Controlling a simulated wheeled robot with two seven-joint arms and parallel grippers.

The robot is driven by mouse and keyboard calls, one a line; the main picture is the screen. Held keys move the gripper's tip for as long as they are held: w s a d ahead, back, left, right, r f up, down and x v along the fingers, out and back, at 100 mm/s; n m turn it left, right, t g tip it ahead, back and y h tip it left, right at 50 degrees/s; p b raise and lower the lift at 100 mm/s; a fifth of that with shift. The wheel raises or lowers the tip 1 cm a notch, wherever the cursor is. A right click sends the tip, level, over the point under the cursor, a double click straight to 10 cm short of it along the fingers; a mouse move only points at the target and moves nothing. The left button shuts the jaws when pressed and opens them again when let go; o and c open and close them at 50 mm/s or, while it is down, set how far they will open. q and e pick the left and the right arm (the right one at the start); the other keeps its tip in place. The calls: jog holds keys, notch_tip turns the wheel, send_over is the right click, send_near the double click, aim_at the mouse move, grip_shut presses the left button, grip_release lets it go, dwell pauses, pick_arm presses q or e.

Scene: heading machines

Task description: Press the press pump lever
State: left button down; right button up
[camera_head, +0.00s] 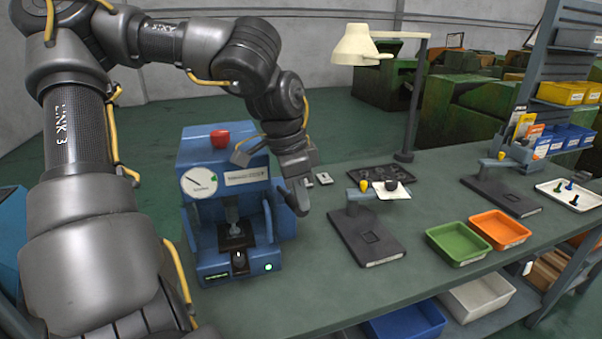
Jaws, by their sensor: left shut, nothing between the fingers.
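The blue press (232,262) stands on the left part of the grey-green workbench. It has a round white gauge (199,182), a red knob (219,138) on top, and a dark plate in its open middle. My left gripper (299,196) is shut and empty, pointing down beside the press's right side. I cannot tell whether it touches the press. The lever cannot be made out clearly; my arm may cover part of it. My right gripper is not in view.
A flat dark stand (366,237) lies right of the press. A green tray (459,243) and an orange tray (499,229) sit farther right. A cream desk lamp (357,45) rises at the back.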

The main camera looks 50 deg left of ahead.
pick_arm(q)
jog(key=shift+s+d+r, duration=0.15)
jog(key=shift+s+r, duration=0.15)
jog(key=shift+r, duration=0.6)
jog(key=shift+s+d+r, duration=0.2)
jog(key=shift+s+r, duration=0.1)
jog(key=shift+r, duration=0.55)
jog(key=shift+s+d+r, duration=0.15)
jog(key=shift+s+r, duration=0.15)
jog(key=shift+r, duration=0.6)
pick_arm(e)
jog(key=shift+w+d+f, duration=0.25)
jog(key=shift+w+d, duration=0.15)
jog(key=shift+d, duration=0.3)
pick_arm(q)
jog(key=shift+r, duration=0.1)
